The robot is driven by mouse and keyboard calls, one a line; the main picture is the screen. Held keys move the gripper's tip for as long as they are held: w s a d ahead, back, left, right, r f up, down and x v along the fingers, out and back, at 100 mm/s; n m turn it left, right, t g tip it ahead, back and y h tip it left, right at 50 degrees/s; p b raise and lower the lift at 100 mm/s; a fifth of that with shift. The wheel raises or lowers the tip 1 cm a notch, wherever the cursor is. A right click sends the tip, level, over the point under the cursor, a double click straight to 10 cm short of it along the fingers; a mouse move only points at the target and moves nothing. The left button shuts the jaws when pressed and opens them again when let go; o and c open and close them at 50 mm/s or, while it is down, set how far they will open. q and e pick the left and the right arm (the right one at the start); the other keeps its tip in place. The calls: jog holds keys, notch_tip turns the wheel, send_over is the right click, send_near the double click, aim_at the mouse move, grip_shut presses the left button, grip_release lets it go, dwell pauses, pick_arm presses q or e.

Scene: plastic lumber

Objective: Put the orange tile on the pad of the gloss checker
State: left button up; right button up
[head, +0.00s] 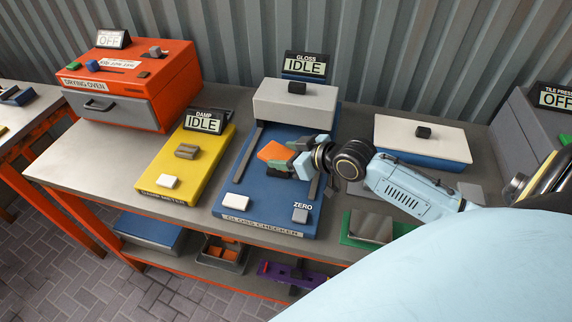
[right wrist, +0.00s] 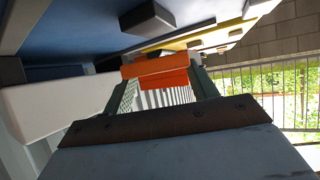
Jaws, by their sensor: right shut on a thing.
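The orange tile (head: 273,152) is held between the fingers of my right gripper (head: 291,160), which is shut on it. In the right wrist view the orange tile (right wrist: 155,66) shows between the fingertips. The gripper and tile are over the middle of the blue gloss checker (head: 262,203), between its two dark rails and in front of its grey hood (head: 294,104). I cannot tell whether the tile touches anything below. No pad can be made out; that part of the checker is partly covered by the gripper. My left gripper is not in view.
The gloss checker's display (head: 305,66) reads IDLE. A yellow damp meter (head: 212,160) stands to its left, with an orange drying oven (head: 165,75) beyond. A white-topped blue box (head: 423,138) and a green-based plate (head: 371,227) are on the right.

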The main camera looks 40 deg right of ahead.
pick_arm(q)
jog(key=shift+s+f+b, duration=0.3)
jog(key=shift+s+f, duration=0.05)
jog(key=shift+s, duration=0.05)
pick_arm(e)
jog(key=shift+f, duration=1.75)
jog(key=shift+f, duration=0.1)
jog(key=o, duration=1)
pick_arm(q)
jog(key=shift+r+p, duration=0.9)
pick_arm(e)
jog(key=v, duration=1.2)
